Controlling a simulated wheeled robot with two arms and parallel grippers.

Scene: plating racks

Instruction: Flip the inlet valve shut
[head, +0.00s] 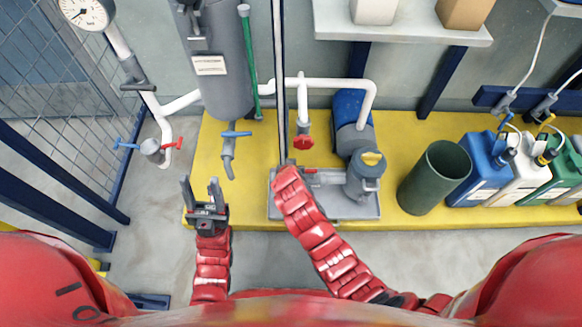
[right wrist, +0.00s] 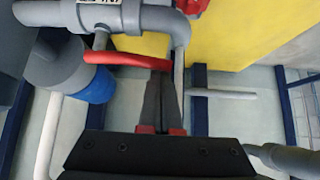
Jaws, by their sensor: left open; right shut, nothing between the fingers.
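A red lever handle (right wrist: 125,60) on a grey pipe (right wrist: 150,20) crosses in front of my right gripper (right wrist: 160,78) in the right wrist view. The shut, empty fingers are at the lever's right end; I cannot tell whether they touch it. In the head view a small red part (head: 311,170) shows beside the pump (head: 361,178), next to my right arm's end, where the gripper is mostly hidden. I cannot read which valve is the inlet. My left gripper (head: 202,187) is open and empty, pointing up at the front left of the yellow platform.
Other valves show: a red knob (head: 303,142), a blue lever (head: 236,134) under the grey tank (head: 216,75), and a blue and a red handle (head: 172,143) at the left. A green bin (head: 434,178) and several canisters (head: 482,165) stand right. A thin vertical post (head: 279,80) stands behind my right arm.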

